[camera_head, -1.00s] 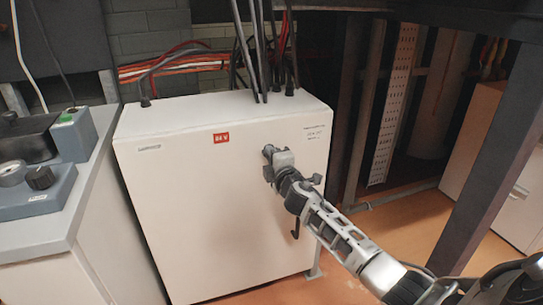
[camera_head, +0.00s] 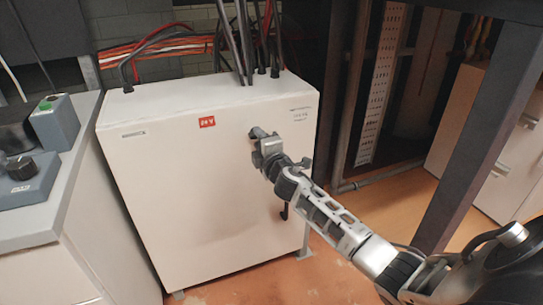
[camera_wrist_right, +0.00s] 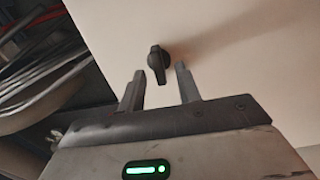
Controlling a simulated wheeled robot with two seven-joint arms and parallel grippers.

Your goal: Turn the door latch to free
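My right gripper (camera_head: 258,143) is at the upper right of the door. In the right wrist view the right gripper (camera_wrist_right: 160,76) is open, with the latch in the gap by its fingertips; contact cannot be told. In the head view the gripper largely hides this spot. A dark handle-like piece (camera_head: 284,211) shows lower on the door. My left gripper is out of view.
A grey bench with a blue-grey control box (camera_head: 55,122) stands at left. Black cables (camera_head: 238,45) rise from the cabinet top. A dark post (camera_head: 470,140) stands at right, behind my right arm. Orange floor is open between cabinet and post.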

